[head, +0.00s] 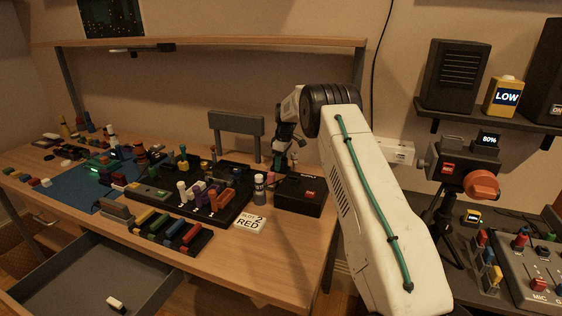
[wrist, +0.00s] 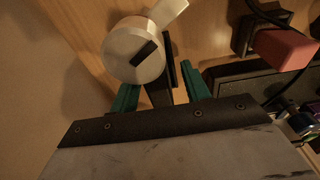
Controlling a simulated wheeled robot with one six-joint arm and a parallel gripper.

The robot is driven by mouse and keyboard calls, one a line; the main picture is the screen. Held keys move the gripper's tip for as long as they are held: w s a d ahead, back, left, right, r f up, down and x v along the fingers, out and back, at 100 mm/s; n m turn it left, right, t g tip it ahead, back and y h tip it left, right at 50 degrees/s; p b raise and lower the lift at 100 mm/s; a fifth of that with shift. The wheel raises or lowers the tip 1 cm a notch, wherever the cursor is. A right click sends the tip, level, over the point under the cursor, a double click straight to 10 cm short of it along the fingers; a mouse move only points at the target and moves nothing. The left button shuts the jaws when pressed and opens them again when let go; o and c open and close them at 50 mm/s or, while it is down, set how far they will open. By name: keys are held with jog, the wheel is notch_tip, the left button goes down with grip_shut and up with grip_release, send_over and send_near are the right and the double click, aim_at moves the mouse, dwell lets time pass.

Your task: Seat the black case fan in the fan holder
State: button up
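I cannot make out a black case fan or a fan holder for certain in either view. My gripper (head: 281,160) is over the back right of the wooden desk, behind the black box, partly hidden by my arm. In the wrist view its two green fingers (wrist: 160,92) stand apart, with a narrow dark piece (wrist: 158,92) between them. Gaps show on both sides of that piece, and I cannot tell what it is. A pale round cylinder (wrist: 134,52) with a dark slot lies just beyond the left fingertip.
A black box (head: 301,195) with a red button stands in front of the gripper. A grey upright panel (head: 236,125) is to its left. A black tray (head: 215,210) holds several coloured parts. A white card (head: 249,222) lies nearby. An open drawer (head: 80,275) juts out in front.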

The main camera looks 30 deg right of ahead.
jog(key=shift+s+d+r, duration=0.15)
jog(key=shift+r, duration=1.85)
jog(key=shift+s+d+r, duration=0.1)
jog(key=shift+s+r, duration=0.05)
jog(key=shift+r, duration=1.8)
